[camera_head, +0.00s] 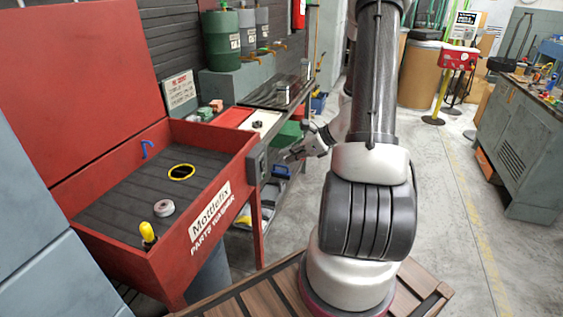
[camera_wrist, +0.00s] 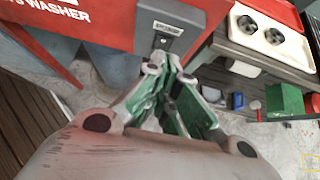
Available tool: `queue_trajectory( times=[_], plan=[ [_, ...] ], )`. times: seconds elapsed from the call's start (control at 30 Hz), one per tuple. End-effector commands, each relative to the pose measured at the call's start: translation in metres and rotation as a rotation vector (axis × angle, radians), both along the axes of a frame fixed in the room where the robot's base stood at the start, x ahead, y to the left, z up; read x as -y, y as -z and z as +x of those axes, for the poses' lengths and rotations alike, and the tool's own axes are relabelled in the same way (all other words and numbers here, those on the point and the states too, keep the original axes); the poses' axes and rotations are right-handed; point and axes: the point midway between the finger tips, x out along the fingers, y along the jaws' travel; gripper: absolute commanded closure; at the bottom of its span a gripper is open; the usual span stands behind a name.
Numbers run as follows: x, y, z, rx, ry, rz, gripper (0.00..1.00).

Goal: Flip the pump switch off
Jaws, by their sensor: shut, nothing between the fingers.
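The red parts washer (camera_head: 205,215) stands at the left with its lid up, and its front also shows at the top of the wrist view (camera_wrist: 100,20). A dark grey switch box (camera_head: 257,163) is fixed to the washer's right front end. In the wrist view the box (camera_wrist: 170,20) has a small label and a dark switch (camera_wrist: 159,42) near its lower part. I cannot tell which way the switch is set. My gripper (camera_head: 287,156) is shut and empty, just right of the box. In the wrist view its fingers (camera_wrist: 166,66) point at the box's lower end and seem close; contact is unclear.
A yellow-handled tool (camera_head: 148,236), a tape roll (camera_head: 163,208) and a yellow ring (camera_head: 182,172) lie in the washer basin. A bench with a white tray (camera_wrist: 268,42) stands beyond the box. A green box (camera_wrist: 286,101) is below it. Open floor lies right.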

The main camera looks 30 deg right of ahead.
Motion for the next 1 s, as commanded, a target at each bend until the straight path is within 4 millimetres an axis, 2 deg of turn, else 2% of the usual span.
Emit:
queue_trajectory(
  times=[0.1, 0.33, 1.0],
  plan=[
    [0.012, -0.022, -0.013, 0.004, 0.003, -0.003, 1.0],
    [0.023, -0.046, -0.029, 0.001, 0.002, -0.001, 1.0],
    [0.026, -0.052, -0.032, -0.001, 0.001, 0.0, 1.0]
  ],
)
